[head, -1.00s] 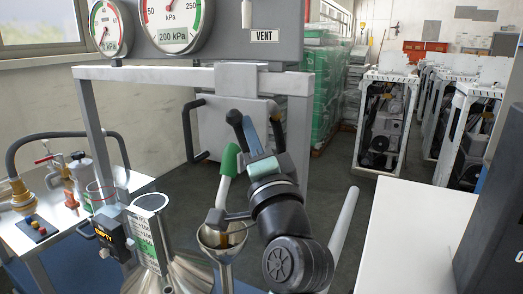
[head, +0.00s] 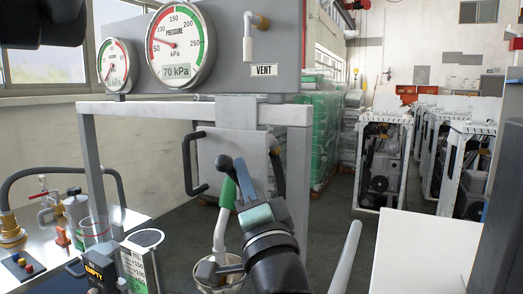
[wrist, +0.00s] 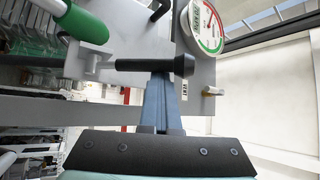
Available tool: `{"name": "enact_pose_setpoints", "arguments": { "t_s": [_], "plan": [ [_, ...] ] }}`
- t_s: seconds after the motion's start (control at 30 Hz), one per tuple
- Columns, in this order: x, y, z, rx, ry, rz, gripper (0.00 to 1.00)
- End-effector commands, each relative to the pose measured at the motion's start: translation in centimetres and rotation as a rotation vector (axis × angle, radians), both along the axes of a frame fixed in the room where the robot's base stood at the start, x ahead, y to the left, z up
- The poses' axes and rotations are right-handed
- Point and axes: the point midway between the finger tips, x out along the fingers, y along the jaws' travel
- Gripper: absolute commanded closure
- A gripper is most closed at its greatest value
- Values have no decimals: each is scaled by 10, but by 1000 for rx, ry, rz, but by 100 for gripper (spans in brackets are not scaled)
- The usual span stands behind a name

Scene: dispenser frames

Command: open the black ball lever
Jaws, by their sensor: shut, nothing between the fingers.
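A black lever with a rounded, thicker end (wrist: 150,65) lies across the wrist view, just beyond my fingertips. I take it to be the black ball lever. In the head view its dark end (head: 225,163) shows just above and left of my gripper (head: 241,172). My gripper also shows in the wrist view (wrist: 161,82), with its blue-grey fingers together and nothing between them. The fingertips are at the lever or very close to it; I cannot tell whether they touch. The lever's mount is partly hidden by my gripper and arm.
A grey frame (head: 190,111) carries a panel with a pressure gauge (head: 175,43) reading 70 kPa. A bench (head: 50,235) with fittings is at left, a white tabletop (head: 425,250) at right.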

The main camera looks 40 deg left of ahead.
Motion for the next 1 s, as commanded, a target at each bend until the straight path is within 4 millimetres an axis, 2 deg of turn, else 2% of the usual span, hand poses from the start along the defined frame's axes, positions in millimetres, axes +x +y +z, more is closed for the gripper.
{"name": "enact_pose_setpoints", "arguments": {
  "t_s": [0.23,0.37,0.8,1.0],
  "plan": [
    [-1,3,-3,-6,4,7,100],
    [-2,3,4,-5,1,7,100],
    [0,0,83,0,-2,1,100],
    [1,0,99,-1,1,0,100]
  ]
}}
